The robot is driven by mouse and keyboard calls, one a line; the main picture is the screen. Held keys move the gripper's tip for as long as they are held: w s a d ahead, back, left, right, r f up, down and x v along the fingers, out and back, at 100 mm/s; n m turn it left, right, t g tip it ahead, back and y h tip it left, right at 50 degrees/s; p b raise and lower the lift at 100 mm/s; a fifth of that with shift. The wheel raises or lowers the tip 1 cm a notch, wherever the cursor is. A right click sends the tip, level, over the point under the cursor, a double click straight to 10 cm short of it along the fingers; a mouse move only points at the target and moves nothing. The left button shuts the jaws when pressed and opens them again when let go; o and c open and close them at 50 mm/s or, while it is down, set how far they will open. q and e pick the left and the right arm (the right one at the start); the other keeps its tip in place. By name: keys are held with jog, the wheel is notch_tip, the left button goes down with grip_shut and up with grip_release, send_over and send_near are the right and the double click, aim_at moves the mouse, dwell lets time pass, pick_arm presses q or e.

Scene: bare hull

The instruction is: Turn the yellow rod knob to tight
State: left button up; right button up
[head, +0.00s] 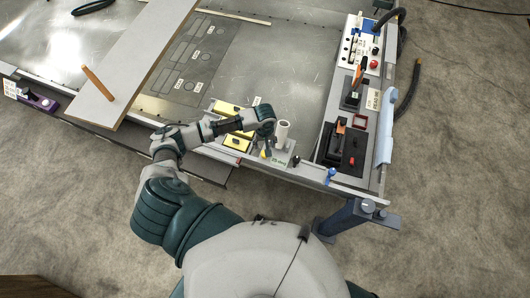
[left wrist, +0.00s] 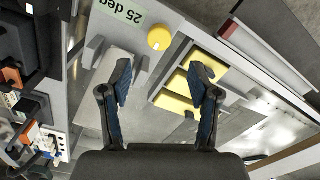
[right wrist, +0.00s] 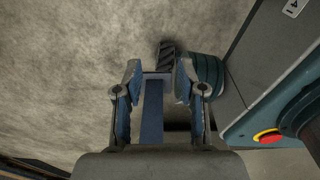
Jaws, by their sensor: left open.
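The yellow round knob (left wrist: 160,38) is in the left wrist view, beside a green "25 deg" label (left wrist: 125,10) on a grey fixture.
Yellow blocks (left wrist: 182,87) sit in a tray beside the fixture. A panel with switches and black boxes (head: 343,146) lies along the table's right side. The metal table middle is mostly bare.

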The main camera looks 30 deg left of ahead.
pick_arm(q)
notch_tip(320, 180, down, 9)
jog(key=shift+r+b, duration=0.1)
jog(key=shift+b, duration=0.6)
pick_arm(e)
jog(key=w, duration=0.2)
jog(key=w+a, duration=0.1)
jog(key=w, duration=0.1)
jog(key=shift+w+r, duration=0.2)
jog(key=shift+w, duration=0.1)
pick_arm(q)
jog(key=shift+c, duration=0.3)
jog(key=c, duration=1.1)
